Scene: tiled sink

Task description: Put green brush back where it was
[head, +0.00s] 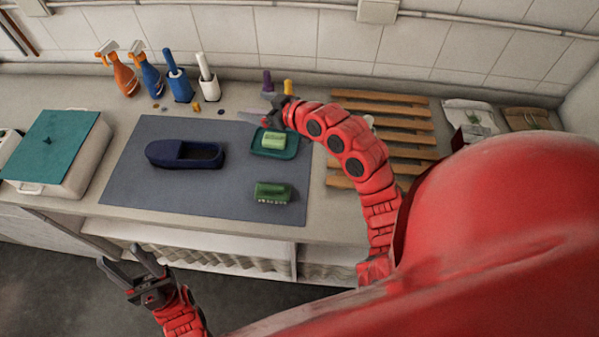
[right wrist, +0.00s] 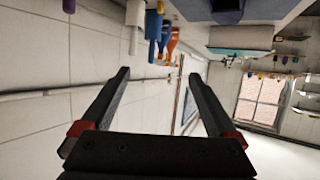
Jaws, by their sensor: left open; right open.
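A green brush (head: 272,193), with pale bristles along its lower edge, lies on the grey mat (head: 130,190) near its front right corner. A lighter green block (head: 273,140) sits on a small teal tray (head: 288,154) behind it. My right gripper (head: 255,107) is open above the back right of the mat, near the tray and away from the brush. In the right wrist view its jaws (right wrist: 158,75) are spread with nothing between them. My left gripper (head: 120,255) is open and empty in front of the counter, lower left.
A dark blue shoe (head: 185,155) lies on the mat. Orange (head: 123,75) and blue (head: 148,75) spray bottles and two brush holders stand along the back wall. A lidded white box (head: 90,160) is left, a wooden slat rack (head: 400,125) right. The mat's front left is clear.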

